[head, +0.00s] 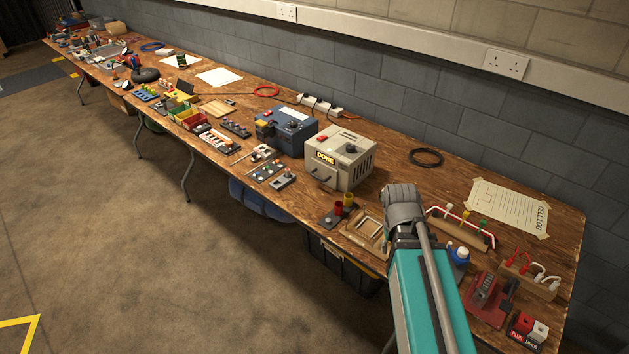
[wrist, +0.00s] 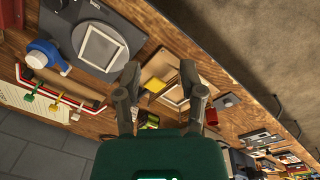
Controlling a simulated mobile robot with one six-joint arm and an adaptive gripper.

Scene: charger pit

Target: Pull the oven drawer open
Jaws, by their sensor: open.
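The oven is most likely the beige box (head: 345,150) with a lit "DONE" sign and a dark knob, standing on the bench in the head view. Its front faces the lower left and carries a small handle (head: 318,173) below the sign; the drawer looks shut. My gripper (head: 402,192) is to the right of the oven, above the bench and apart from it. In the wrist view my gripper (wrist: 160,78) shows two spread fingers with nothing held between them. The oven cannot be made out in the wrist view.
A blue machine (head: 287,130) stands left of the oven. A black cable ring (head: 426,157) lies behind. Open floor (head: 130,250) lies in front of the bench.

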